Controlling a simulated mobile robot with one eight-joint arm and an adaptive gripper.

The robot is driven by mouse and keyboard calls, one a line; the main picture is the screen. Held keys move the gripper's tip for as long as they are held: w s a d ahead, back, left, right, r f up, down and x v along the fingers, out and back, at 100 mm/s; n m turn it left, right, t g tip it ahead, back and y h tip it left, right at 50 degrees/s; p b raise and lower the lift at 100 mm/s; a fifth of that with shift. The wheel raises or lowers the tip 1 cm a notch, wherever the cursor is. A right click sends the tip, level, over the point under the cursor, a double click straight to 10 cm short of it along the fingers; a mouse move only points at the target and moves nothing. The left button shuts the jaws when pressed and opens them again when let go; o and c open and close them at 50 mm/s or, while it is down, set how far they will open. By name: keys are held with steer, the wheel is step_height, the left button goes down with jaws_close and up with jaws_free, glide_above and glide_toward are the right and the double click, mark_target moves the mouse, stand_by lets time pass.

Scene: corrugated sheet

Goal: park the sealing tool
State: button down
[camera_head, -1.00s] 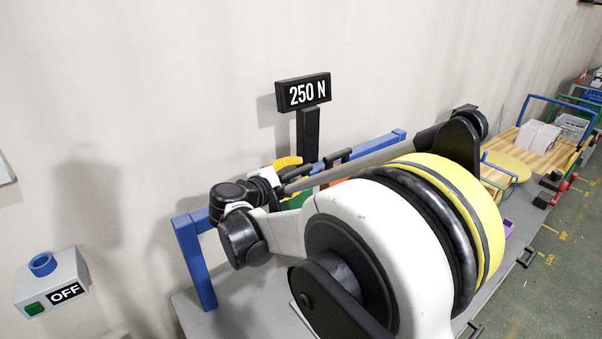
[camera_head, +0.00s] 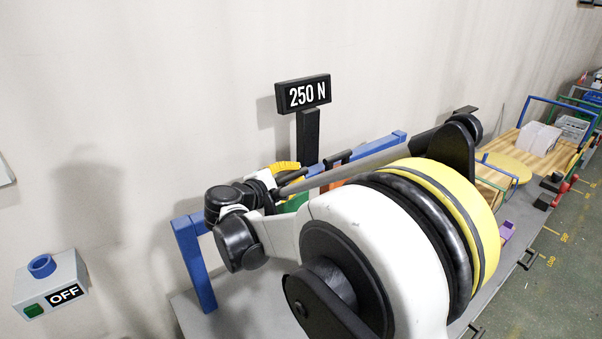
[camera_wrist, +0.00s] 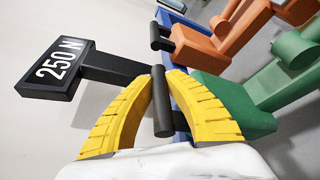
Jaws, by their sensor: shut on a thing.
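My gripper (camera_wrist: 161,112) has yellow ribbed fingers, shut on a black cylindrical handle (camera_wrist: 161,92) in the wrist view. The handle adjoins a green tool or lever body (camera_wrist: 235,103) to its right; the joint between them is partly hidden by a finger. In the head view one yellow finger (camera_head: 284,166) shows behind my wrist, and a little of the green body (camera_head: 297,201) shows below. I cannot tell from its look which piece is the sealing tool.
An orange body (camera_wrist: 215,45) with its own black handle (camera_wrist: 160,36) stands beside the green one. A black post with a "250 N" sign (camera_head: 303,93) stands behind. A blue frame (camera_head: 196,265) borders the grey bench. An "OFF" switch box (camera_head: 50,284) is at left.

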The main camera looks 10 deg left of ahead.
steer(key=s+a, duration=1.2)
steer(key=s, duration=0.2)
steer(key=shift+a+b, duration=0.3)
steer(key=c, duration=1.6)
jaws_free()
steer(key=shift+a, duration=0.1)
steer(key=shift+s, duration=0.15)
steer(key=v, duration=1.2)
